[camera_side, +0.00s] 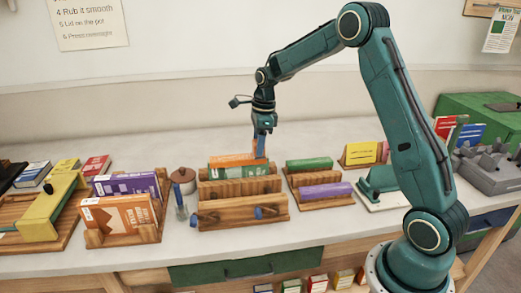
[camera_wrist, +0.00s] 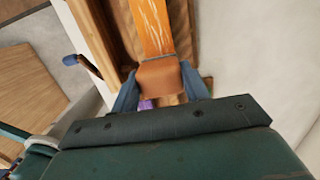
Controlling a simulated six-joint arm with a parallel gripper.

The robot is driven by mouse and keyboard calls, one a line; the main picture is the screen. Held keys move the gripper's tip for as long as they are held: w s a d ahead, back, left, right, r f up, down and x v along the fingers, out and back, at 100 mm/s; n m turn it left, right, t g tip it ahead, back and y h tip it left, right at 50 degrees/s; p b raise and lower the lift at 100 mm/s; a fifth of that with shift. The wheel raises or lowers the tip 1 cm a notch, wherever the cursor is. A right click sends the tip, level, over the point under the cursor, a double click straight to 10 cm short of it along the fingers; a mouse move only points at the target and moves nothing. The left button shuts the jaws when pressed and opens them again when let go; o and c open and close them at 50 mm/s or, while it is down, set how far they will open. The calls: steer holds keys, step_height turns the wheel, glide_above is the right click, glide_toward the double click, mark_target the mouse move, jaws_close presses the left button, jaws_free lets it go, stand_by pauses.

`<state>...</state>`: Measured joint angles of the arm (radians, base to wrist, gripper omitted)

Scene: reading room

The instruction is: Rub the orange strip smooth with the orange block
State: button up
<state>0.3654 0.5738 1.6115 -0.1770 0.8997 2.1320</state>
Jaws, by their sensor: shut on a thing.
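My gripper (camera_side: 262,148) is shut on the orange block, with its blue fingers at either side of the block (camera_wrist: 160,78) in the wrist view. The orange strip (camera_side: 231,160) lies along the top of a green book (camera_side: 222,170) in a wooden press (camera_side: 240,208). The strip (camera_wrist: 153,28) also shows in the wrist view, with pale streaks on its surface, running up from the block. The block is at the right end of the strip in the side view and appears to meet it; exact contact is hidden.
Left of the press stand a brush-like tool (camera_side: 180,203), a brown pot (camera_side: 183,178) and a rack with purple (camera_side: 128,183) and orange (camera_side: 118,214) books. The bench behind is clear.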

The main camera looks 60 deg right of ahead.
steer(key=shift+w+a, duration=5.1)
steer(key=shift+w, duration=0.05)
step_height(320, 180, up, 8)
steer(key=shift+s+d, duration=0.1)
